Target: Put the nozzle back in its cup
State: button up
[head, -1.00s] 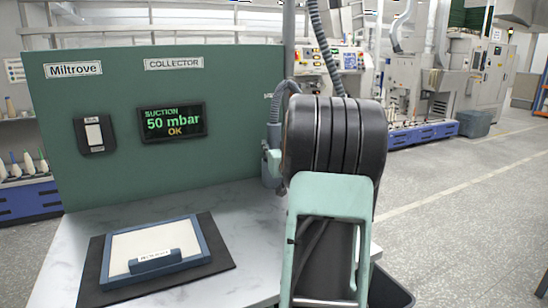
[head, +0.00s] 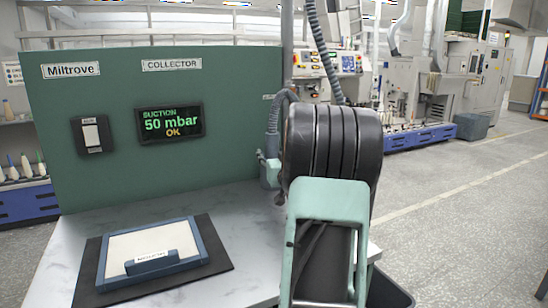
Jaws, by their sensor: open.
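A grey corrugated hose (head: 273,118) curves down at the right end of the green panel, beside the upright post. Its lower end runs to a grey holder-like part (head: 270,176) at the table's back edge, partly behind my arm. I cannot tell whether this part is the cup, or whether the nozzle is in it. A small pale green piece beside it is too small to identify. My black and mint-green arm covers the table's right side. My gripper is hidden behind it, so its distance from the nozzle and cup does not show.
A blue-framed tray (head: 197,262) lies on a dark mat (head: 220,266) on the marble table (head: 248,222). The green panel (head: 225,120) behind carries a display (head: 171,123) reading "SUCTION 50 mbar OK" and a switch (head: 92,136). A dark bin (head: 388,290) stands at right.

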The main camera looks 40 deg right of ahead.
jog(key=shift+r, duration=0.35)
jog(key=p+v, duration=0.1)
jog(key=v, duration=1.1)
jog(key=shift+f, duration=0.15)
